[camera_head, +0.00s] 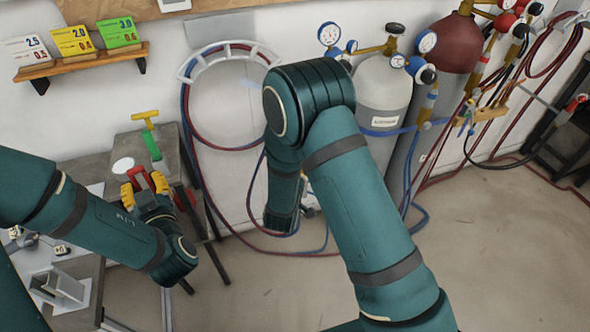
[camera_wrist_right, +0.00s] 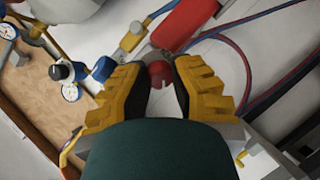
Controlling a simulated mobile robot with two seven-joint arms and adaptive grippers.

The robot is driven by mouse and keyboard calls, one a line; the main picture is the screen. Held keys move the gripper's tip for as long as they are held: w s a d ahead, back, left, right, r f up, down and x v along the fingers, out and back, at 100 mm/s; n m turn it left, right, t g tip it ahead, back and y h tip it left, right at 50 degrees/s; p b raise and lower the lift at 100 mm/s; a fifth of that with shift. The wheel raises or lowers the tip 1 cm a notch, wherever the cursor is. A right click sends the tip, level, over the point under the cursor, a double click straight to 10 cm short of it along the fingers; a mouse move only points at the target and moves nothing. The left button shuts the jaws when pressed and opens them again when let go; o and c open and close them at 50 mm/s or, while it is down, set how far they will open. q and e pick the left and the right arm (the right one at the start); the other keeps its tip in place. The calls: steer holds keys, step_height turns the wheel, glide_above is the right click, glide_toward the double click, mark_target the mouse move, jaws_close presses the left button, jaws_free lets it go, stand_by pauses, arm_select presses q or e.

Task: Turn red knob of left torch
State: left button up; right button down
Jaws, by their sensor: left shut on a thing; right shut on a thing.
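In the right wrist view my right gripper (camera_wrist_right: 162,78) has its two yellow fingers on either side of a small red knob (camera_wrist_right: 160,70) and is shut on it. The knob sits close to a metal fitting with a red cylinder (camera_wrist_right: 188,20) and a blue knob (camera_wrist_right: 104,69) nearby. In the head view my right arm hides this gripper and whatever it holds. My left gripper (camera_head: 144,184) is over the grey table at the left, its yellow fingers shut on a red thing (camera_head: 139,177) that is mostly covered. I cannot tell which torch the knob belongs to.
Grey (camera_head: 384,105) and dark red (camera_head: 455,45) gas cylinders with gauges stand by the wall. Red and blue hoses (camera_head: 190,105) hang and trail there. Floor at the right front is clear.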

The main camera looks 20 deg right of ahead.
steer(key=shift+f, duration=0.1)
steer(key=c, duration=0.7)
jaws_free()
steer(key=shift+c, duration=0.2)
